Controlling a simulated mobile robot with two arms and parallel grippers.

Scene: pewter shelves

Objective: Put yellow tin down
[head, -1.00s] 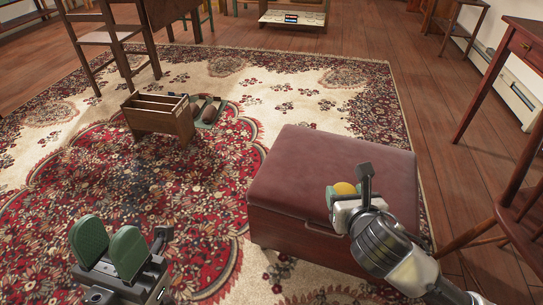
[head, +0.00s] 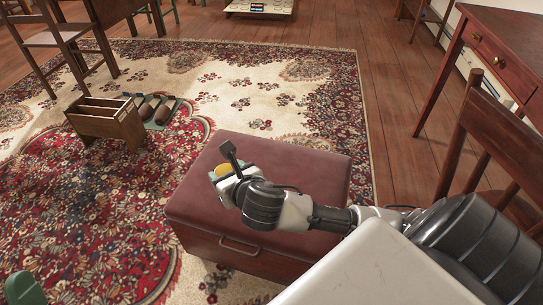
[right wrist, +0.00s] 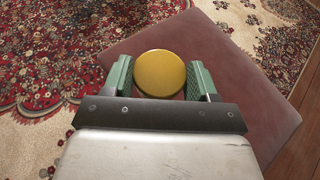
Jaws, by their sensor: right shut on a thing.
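The yellow tin (right wrist: 160,72) is round and sits between the green pads of my right gripper (right wrist: 160,80) in the right wrist view. In the head view a bit of the yellow tin (head: 228,161) shows beside the fingers of my right gripper (head: 224,168). The gripper is shut on it, over the dark red padded top of a chest (head: 300,165). I cannot tell whether the tin touches the top.
A wooden divided box (head: 107,122) and a green mat with several dark brown things (head: 158,110) lie on the patterned rug (head: 225,100). A wooden chair (head: 495,140) and a red-brown table (head: 510,50) stand at the right. The chest top around the gripper looks clear.

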